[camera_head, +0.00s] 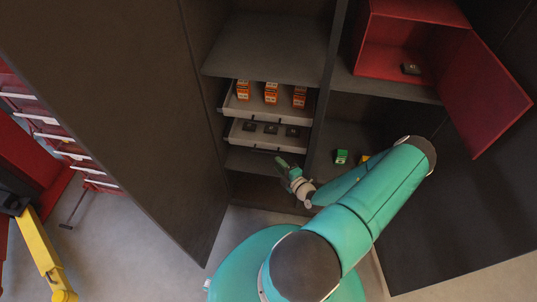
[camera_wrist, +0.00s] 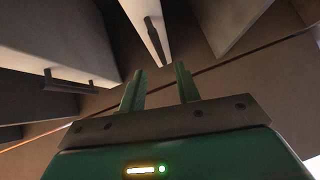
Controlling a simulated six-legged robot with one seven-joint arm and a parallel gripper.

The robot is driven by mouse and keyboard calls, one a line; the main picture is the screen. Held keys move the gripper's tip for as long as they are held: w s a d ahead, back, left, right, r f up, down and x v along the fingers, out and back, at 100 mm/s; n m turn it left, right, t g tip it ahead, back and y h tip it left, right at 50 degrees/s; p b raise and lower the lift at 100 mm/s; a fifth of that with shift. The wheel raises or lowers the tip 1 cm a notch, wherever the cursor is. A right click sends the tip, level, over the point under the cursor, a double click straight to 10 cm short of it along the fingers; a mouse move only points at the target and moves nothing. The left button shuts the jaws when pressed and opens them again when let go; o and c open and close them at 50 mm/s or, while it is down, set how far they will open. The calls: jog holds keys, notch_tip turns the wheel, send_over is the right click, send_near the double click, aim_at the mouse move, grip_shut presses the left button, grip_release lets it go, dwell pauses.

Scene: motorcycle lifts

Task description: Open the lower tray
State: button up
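In the head view, the lower tray (camera_head: 236,139) is pale with several small dark items on it. It sits in the tall dark cabinet, just under the upper tray (camera_head: 229,106), which holds orange boxes. My gripper (camera_head: 281,163) is in front of and slightly below the lower tray's front. In the wrist view, my gripper's two fingers (camera_wrist: 160,76) are apart with nothing between them. A dark bar handle (camera_wrist: 155,40) on a pale front lies just beyond the fingertips, apart from them. Another dark handle (camera_wrist: 72,84) is to the left. I cannot tell which handle belongs to which tray.
A large dark cabinet door (camera_head: 130,110) stands open on the left. On the right, a red box (camera_head: 385,62) with its door (camera_head: 487,95) open holds a small dark item. A green item (camera_head: 341,156) lies on the shelf below.

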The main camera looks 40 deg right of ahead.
jog(key=w+d+f, duration=0.1)
jog(key=w, duration=0.7)
grip_shut()
